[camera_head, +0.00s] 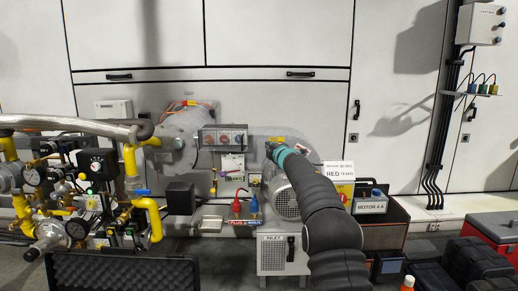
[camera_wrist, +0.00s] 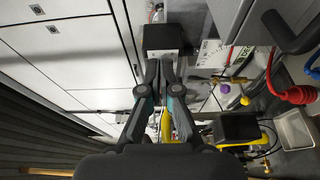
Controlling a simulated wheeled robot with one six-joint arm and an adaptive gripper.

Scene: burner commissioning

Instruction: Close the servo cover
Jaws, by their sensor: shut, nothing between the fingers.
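My gripper (camera_wrist: 163,62) points up the wrist view with its fingers together and nothing between them. Its tips overlap the lower edge of a small dark box (camera_wrist: 165,37) with a paler face; I cannot tell if they touch it. In the head view my gripper (camera_head: 270,147) is at the upper front of the burner, mostly hidden behind its own teal-ringed wrist. Left of it is a grey box with reddish round parts (camera_head: 222,138). No part is clearly marked as the servo cover, and I cannot tell whether a cover is open or shut.
Gas piping with yellow pipes (camera_head: 130,160) and gauges crowds the left. A black box (camera_head: 180,198) and red (camera_head: 236,205) and blue (camera_head: 254,204) plugs sit low ahead. A MOTOR 4 A box (camera_head: 370,206) and a red case (camera_head: 490,228) are on the right.

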